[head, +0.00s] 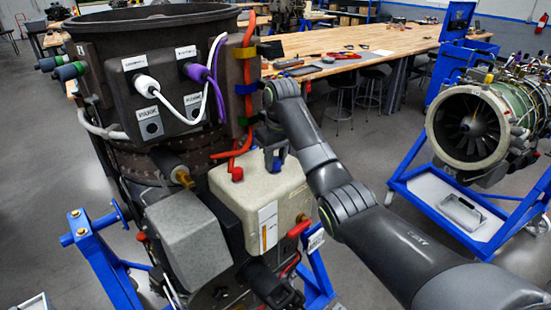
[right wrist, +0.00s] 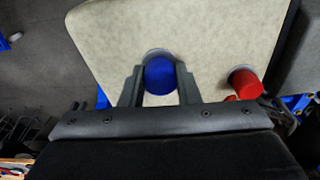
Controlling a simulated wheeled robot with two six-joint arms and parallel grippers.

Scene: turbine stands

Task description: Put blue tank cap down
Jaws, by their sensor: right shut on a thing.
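The tank is a cream box (head: 262,195) on the front of the turbine; its pale top fills much of the right wrist view (right wrist: 190,25). My right gripper (head: 275,150) reaches down at the tank's back edge. It is shut on the blue tank cap (right wrist: 160,77), with one finger on each side. A pale round rim shows just behind the cap on the tank top. I cannot tell whether the cap is seated there or slightly above. A red cap (right wrist: 245,83) stands beside it on the tank, also in the head view (head: 237,174). My left gripper is not in view.
The dark turbine cylinder (head: 160,30) with white and purple cables rises behind the tank. A red hose (head: 248,110) runs down close to my right gripper. A grey box (head: 187,238) sits left of the tank. A workbench (head: 370,45) and another engine (head: 470,125) stand farther off.

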